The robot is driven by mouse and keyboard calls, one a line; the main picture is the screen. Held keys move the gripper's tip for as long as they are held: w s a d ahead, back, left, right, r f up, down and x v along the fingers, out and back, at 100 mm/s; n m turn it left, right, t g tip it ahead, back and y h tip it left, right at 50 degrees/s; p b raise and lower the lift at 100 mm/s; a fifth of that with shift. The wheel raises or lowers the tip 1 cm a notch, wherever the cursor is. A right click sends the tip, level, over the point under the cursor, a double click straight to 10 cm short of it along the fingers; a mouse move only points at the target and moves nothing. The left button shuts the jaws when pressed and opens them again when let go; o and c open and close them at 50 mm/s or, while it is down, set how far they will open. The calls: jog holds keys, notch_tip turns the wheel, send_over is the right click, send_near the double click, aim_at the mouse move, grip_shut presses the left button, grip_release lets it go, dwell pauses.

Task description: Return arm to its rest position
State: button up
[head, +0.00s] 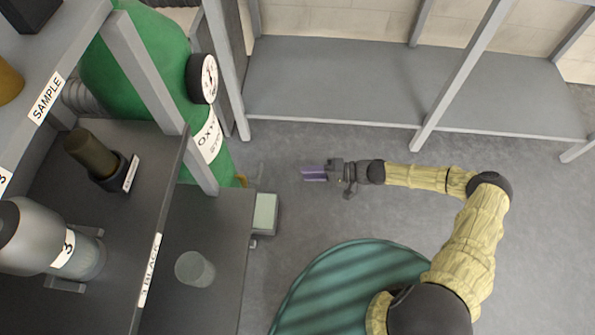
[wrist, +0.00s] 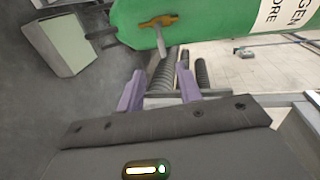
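My gripper (head: 314,173) is at the end of my yellow-sleeved arm, held out to the left over the grey floor in the head view. In the wrist view its two purple fingers (wrist: 160,92) stand apart with nothing between them, so it is open and empty. The arm is bent at the elbow and reaches toward the green oxygen cylinder (head: 150,60). The fingertips are apart from the cylinder in the head view. The cylinder's lower part, with an orange-handled valve (wrist: 158,22), shows beyond the fingers in the wrist view.
A dark bench (head: 215,235) at the left holds a clear glass (head: 195,268) and a grey vessel (head: 45,235). A pale box (head: 265,213) is beside the bench. An empty grey shelf (head: 330,85) stands at the back. Open floor lies around my gripper.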

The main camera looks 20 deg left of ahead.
aim_at(261, 174)
jog(key=shift+d, duration=0.15)
jog(key=b+x, duration=0.4)
jog(key=x, duration=1.3)
jog(key=shift+w, duration=0.1)
